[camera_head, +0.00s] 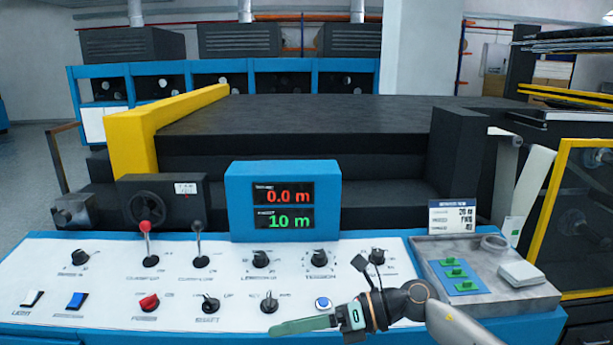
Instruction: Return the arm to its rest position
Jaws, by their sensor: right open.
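My right arm (458,325) comes in from the lower right corner, over the front of the control panel (120,268). My right gripper (275,329) points left, with its green finger in front of the panel's lower edge, below the blue push button (322,303). It is open and I see nothing held in it. The fingers overlap in this view, so the gap between them is hidden. The gripper's wrist covers part of the panel's right end. My left gripper is not in view.
The panel carries a red-topped lever (146,240), several knobs and a blue display (283,168) reading 0.0 m and 10 m. A yellow-framed guard (548,190) stands at right.

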